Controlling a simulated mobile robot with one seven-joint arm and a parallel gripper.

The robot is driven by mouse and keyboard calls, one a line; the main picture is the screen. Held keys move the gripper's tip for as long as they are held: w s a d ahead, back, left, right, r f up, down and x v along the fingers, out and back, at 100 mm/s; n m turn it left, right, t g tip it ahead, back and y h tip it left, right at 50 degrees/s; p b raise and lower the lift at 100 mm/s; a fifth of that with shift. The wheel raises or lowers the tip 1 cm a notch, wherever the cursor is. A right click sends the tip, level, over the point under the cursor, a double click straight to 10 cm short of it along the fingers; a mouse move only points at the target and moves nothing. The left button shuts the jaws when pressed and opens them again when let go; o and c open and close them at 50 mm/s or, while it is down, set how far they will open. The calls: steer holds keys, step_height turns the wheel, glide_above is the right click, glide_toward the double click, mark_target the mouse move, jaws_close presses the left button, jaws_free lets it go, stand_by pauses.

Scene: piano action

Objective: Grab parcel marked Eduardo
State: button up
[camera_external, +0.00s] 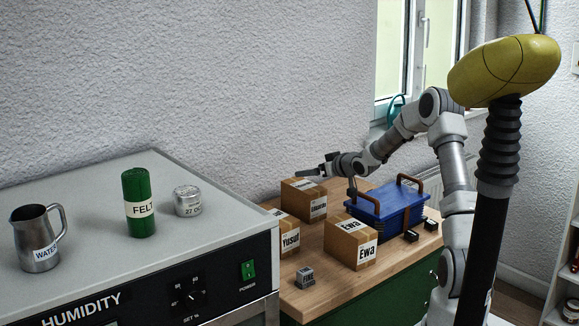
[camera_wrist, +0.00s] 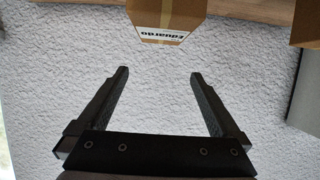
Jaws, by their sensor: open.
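The parcel marked Eduardo (camera_wrist: 168,12) is a brown cardboard box with a white label, at the top of the wrist view. The label appears upside down there. In the external view a box at the back of the wooden table (camera_external: 303,199), under my gripper, appears to be the same parcel; its label is too small to read. My gripper (camera_wrist: 158,72) is open and empty, with its fingers apart from the box. In the external view my gripper (camera_external: 312,172) is level above the back box, pointing left; whether it touches is unclear there.
The Ewa box (camera_external: 345,241) and the Yusuf box (camera_external: 284,225) stand nearby on the table. A blue crate with brown handles (camera_external: 385,222) is to the right. A small block (camera_external: 305,277) is near the front. The humidity cabinet (camera_external: 100,220) stands left; the textured wall is behind.

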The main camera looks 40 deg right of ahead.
mark_target(312, 189)
step_height(312, 189, down, 6)
steer(key=shift+f+b, duration=0.1)
steer(key=shift+b, duration=0.2)
steer(key=shift+f+x, duration=0.15)
steer(key=shift+x, duration=1.2)
steer(key=shift+f+x, duration=0.2)
steer(key=shift+x, duration=1.15)
steer(key=shift+s, duration=0.15)
steer(key=shift+r, duration=0.1)
steer(key=c, duration=1.4)
